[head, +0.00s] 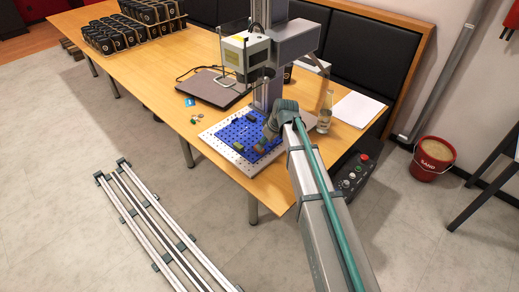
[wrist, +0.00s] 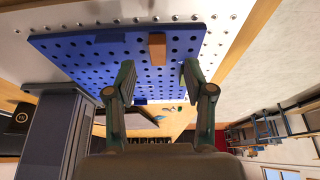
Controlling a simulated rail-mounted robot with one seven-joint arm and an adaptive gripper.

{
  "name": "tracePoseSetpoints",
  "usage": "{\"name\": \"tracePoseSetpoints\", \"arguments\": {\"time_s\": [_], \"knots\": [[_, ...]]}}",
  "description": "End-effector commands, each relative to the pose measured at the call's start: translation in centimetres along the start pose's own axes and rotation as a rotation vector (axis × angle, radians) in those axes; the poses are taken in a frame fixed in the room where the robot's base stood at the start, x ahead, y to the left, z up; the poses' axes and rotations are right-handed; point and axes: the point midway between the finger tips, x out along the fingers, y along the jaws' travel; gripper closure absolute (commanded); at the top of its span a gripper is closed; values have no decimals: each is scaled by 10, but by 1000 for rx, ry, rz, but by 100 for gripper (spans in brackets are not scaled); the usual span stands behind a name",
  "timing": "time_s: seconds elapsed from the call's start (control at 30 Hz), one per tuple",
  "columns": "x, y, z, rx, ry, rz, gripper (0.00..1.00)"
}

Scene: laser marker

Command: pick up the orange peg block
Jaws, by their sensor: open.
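The orange peg block (wrist: 157,48) stands on the blue perforated board (wrist: 75,52) in the wrist view. My gripper (wrist: 159,74) is open, with one finger on each side of the block's line. The block shows between and slightly beyond the fingertips, and the jaws hold nothing. I cannot tell how high the fingers are above the board. In the head view my arm reaches over the blue board (head: 232,134) from the lower right and hides part of it. A small reddish block (head: 259,148) shows there beside my gripper.
The laser marker head (head: 245,52) hangs from a grey column behind the board. A dark laptop (head: 213,88) lies behind the board. A dark blue block (wrist: 110,38) sits left of the orange one.

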Motion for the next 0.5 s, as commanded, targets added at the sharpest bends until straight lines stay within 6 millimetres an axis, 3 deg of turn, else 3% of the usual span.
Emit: {"name": "tracePoseSetpoints", "arguments": {"time_s": [0.27, 0.5], "knots": [[14, 1, -1, 1, -1, 0, 47], [43, 4, -1, 2, -1, -1, 47]]}}
